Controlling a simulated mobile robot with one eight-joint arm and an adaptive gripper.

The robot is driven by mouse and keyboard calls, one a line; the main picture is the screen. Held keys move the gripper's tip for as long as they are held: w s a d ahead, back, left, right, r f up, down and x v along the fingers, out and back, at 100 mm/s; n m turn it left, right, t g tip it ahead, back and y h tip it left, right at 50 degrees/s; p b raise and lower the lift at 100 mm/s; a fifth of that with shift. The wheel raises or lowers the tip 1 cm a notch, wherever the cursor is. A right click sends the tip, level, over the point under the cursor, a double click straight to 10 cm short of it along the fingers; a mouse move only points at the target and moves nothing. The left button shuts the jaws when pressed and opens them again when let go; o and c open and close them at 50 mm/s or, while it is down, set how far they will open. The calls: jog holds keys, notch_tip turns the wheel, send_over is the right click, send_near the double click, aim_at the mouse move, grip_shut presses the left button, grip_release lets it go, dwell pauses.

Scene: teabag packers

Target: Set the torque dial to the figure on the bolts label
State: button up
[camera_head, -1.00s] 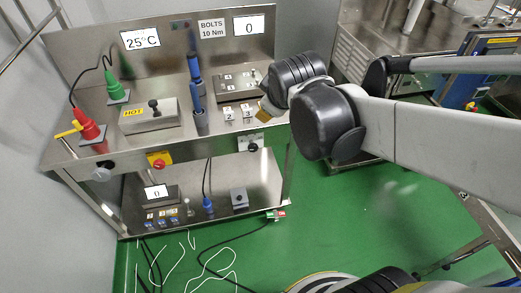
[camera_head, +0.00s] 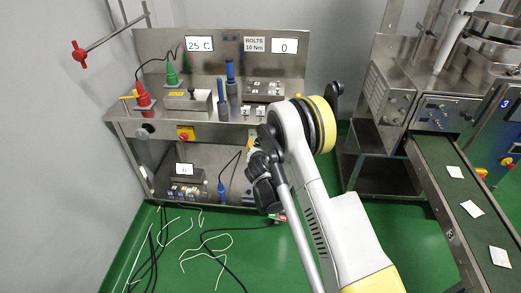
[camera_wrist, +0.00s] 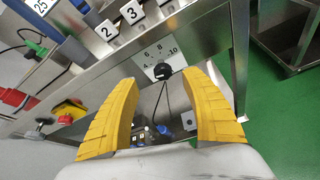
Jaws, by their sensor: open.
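The bolts label (camera_head: 254,44) on the bench's back panel reads "BOLTS 10 Nm". The torque dial (camera_wrist: 163,72) is a black knob on a white plate on the bench's front edge, with figures 4, 6, 8 and 10 visible around it. I cannot clearly tell where its pointer stands. My gripper (camera_wrist: 158,80) is open, its two yellow fingers apart and empty. In the wrist view the dial shows between and just beyond the fingertips, with no visible contact. In the head view my arm mostly hides the gripper and dial.
A display (camera_head: 284,46) beside the label reads 0. White blocks numbered 2 (camera_wrist: 107,30) and 3 (camera_wrist: 132,12) stand above the dial. A red-and-yellow switch (camera_head: 186,133) is on the front edge to the left. A conveyor (camera_head: 450,180) stands at right; cables lie on the floor.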

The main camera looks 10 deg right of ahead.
aim_at(259, 143)
jog(key=shift+n, duration=0.5)
jog(key=b+x, duration=0.1)
jog(key=x, duration=0.2)
jog(key=f+b+x, duration=0.1)
jog(key=x, duration=0.2)
jog(key=f+b+x, duration=0.1)
jog(key=x, duration=0.3)
jog(key=shift+s+a+b, duration=0.25)
jog(key=shift+s+b, duration=0.05)
jog(key=shift+b, duration=0.05)
jog(key=shift+w+d, duration=0.1)
jog(key=shift+w, duration=0.3)
jog(key=shift+c, duration=0.2)
jog(key=c, duration=1.2)
